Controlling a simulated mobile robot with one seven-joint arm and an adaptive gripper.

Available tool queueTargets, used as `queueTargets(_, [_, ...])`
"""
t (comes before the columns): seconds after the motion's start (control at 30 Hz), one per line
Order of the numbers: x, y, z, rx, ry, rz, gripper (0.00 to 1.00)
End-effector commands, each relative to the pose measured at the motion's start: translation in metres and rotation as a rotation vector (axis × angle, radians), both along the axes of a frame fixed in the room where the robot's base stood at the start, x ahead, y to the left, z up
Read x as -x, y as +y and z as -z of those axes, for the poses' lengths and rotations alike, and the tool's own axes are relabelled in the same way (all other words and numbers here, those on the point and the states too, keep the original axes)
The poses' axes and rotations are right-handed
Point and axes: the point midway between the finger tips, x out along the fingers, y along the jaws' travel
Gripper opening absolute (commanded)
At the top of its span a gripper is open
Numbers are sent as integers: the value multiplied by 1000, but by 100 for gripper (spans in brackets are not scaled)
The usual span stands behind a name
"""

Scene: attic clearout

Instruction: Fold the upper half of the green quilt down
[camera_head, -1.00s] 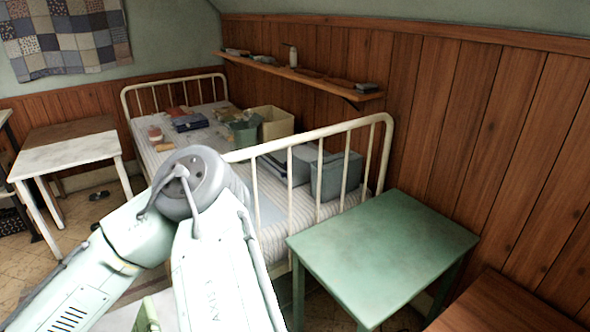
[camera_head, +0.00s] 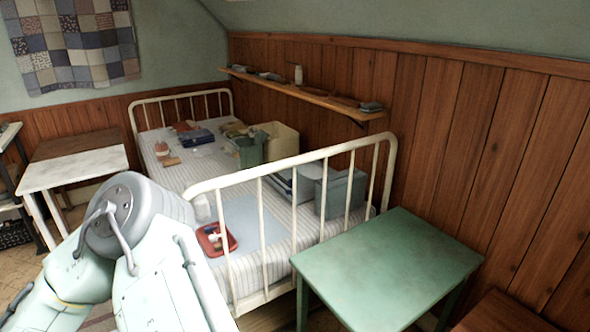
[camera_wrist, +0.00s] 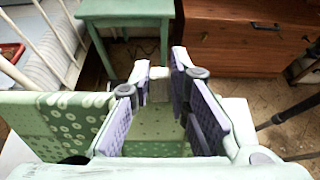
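The green quilt (camera_wrist: 62,122) shows in the wrist view at the lower left, with pale dotted and ringed patches. Part of it also shows below and between the fingers; its full outline is hidden. My gripper (camera_wrist: 160,76) has two purple-padded fingers spread apart, with nothing clearly held between them. It is above or beside the quilt; I cannot tell whether it touches it. In the head view my arm fills the lower left, and neither the gripper nor the green quilt shows.
A white metal bed (camera_head: 260,176) holds boxes, folded cloths and a red tray (camera_head: 217,239). A green table (camera_head: 390,265) stands at its foot, mostly bare. A wooden chest (camera_wrist: 232,45) stands beyond my gripper. A wall shelf (camera_head: 300,92) and blue-grey patchwork (camera_head: 72,45) hang behind.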

Motion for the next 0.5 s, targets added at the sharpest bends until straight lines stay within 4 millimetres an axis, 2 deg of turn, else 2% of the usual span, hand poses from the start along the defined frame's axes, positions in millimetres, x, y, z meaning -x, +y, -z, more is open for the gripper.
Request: queueTargets(0.5, [16,24,-9,113,-81,-2,14])
